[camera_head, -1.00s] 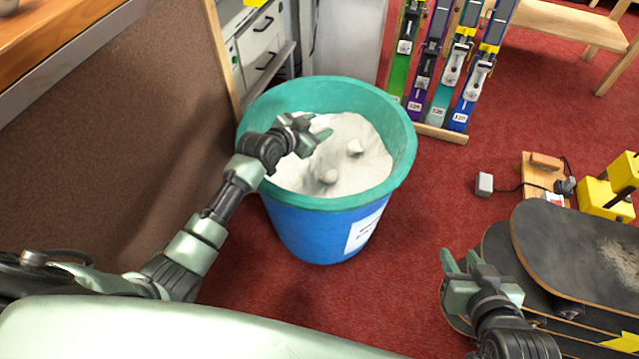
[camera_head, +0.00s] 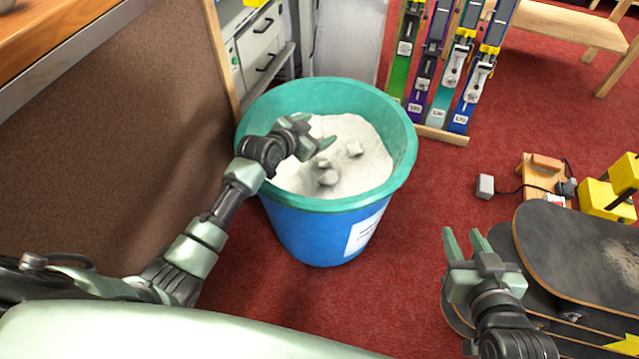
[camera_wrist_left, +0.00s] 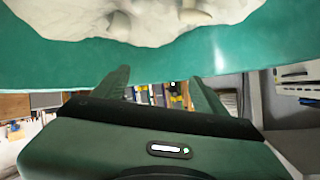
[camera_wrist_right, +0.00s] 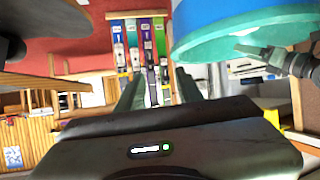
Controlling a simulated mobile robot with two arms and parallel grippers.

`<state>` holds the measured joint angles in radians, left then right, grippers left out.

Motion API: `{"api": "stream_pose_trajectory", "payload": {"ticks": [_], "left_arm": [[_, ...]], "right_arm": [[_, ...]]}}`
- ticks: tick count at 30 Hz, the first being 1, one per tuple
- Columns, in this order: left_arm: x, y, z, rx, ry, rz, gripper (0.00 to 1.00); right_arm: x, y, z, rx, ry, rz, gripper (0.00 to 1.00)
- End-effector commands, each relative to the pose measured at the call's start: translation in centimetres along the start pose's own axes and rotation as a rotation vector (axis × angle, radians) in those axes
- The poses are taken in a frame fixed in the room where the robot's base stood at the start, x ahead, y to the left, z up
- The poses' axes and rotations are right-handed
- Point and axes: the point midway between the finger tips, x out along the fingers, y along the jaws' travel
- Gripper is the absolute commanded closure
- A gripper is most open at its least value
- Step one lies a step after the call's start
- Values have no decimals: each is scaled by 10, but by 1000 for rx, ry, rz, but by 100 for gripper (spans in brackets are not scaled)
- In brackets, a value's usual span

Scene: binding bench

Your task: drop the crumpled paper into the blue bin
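The blue bin (camera_head: 318,238) stands on the red floor, with a wide green rim and a white label. Whitish, crumpled-looking material (camera_head: 345,185) fills it, with a few pale lumps (camera_head: 354,150) on top. I cannot tell which lump, if any, is the crumpled paper. My left gripper (camera_head: 326,133) is over the bin's left inner side. In the left wrist view its fingers (camera_wrist_left: 163,88) are apart with nothing between them, and the green rim and pale filling show. My right gripper (camera_head: 464,240) is open and empty, right of the bin near the skateboards.
Stacked dark skateboards (camera_head: 580,250) lie at the right. Several upright skis (camera_head: 440,75) stand in a rack behind the bin. A wooden bench (camera_head: 560,25) is at the back right. A brown panel (camera_head: 110,130) stands left of the bin. Red floor is free between bin and skateboards.

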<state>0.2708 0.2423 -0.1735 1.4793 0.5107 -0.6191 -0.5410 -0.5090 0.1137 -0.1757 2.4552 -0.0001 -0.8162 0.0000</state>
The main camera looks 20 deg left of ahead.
Motion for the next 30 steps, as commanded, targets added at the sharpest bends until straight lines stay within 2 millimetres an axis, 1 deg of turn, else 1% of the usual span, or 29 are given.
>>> {"api": "stream_pose_trajectory", "payload": {"ticks": [8, 11, 14, 18, 24, 30], "left_arm": [[-3, 0, 0, 0, -1, 0, 28], [-10, -1, -1, 1, -1, -1, 28], [-21, -1, -1, 1, -1, 0, 28], [-39, -1, -1, 1, -2, -1, 28], [-62, -1, 0, 1, -2, -1, 28], [-75, 0, 0, 1, 0, 0, 28]], "right_arm": [[-1, 0, 3, 0, -18, 1, 64], [-5, 3, 16, 0, -85, 6, 64], [-11, 5, 34, 1, -179, 11, 64], [-26, 9, 64, 4, -338, 20, 64], [-52, 14, 101, 9, -535, 31, 64], [-70, 16, 121, 12, -651, 37, 64]]}}
